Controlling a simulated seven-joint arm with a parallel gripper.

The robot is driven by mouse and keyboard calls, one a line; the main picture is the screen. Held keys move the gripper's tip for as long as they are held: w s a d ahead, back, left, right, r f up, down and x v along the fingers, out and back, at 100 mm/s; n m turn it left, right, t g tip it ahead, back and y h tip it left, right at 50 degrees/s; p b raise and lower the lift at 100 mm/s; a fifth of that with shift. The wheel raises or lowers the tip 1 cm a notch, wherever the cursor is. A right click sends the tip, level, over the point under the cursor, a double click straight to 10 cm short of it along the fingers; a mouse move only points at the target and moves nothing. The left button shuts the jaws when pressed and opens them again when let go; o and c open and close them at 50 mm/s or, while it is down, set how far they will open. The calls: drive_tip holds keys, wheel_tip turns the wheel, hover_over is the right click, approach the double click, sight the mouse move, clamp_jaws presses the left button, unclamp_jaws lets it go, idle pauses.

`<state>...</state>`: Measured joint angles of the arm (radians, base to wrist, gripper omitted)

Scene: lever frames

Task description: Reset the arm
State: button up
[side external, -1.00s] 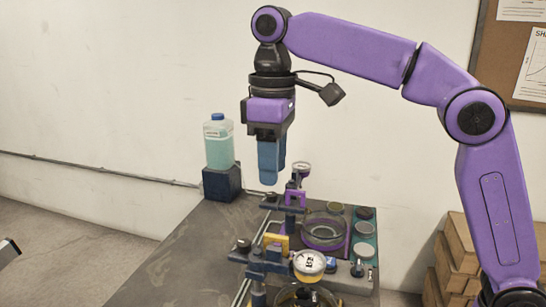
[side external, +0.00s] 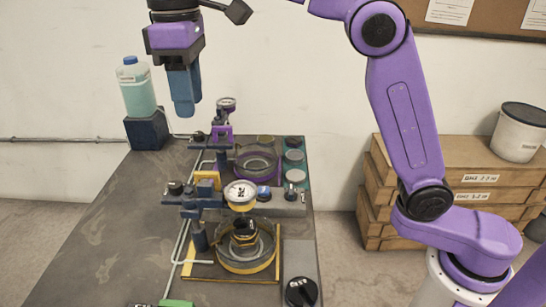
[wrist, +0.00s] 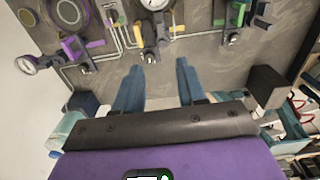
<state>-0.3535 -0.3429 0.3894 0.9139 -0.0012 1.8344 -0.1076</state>
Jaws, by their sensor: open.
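My gripper (side external: 184,108) hangs in the air, pointing down, above the far left part of the bench. In the wrist view its two blue fingers stand apart with nothing between them (wrist: 165,76). Below, a purple-marked station with a gauge (side external: 227,103) and a round dish (side external: 256,164) stands at the back. A yellow-marked station with a larger gauge (side external: 241,195) and a round fixture (side external: 246,258) is nearer. Small dark levers or valves sit on the pipework; their exact positions are too small to tell.
A bottle of green liquid (side external: 138,94) stands on a dark block (side external: 147,129) at the bench's back left. The left part of the bench (side external: 105,205) is clear. Wooden boxes (side external: 455,150) and a white bucket (side external: 518,133) stand on the right.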

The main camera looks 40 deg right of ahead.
drive_tip(key=s+d+f+n, duration=0.1)
drive_tip(key=s+d+f, duration=0.9)
drive_tip(key=s+d, duration=0.2)
drive_tip(key=s+d+f+n, duration=0.2)
drive_tip(key=s+d+f, duration=0.8)
drive_tip(key=s+d, duration=0.2)
drive_tip(key=shift+s+f, duration=0.35)
drive_tip(key=shift+s, duration=0.65)
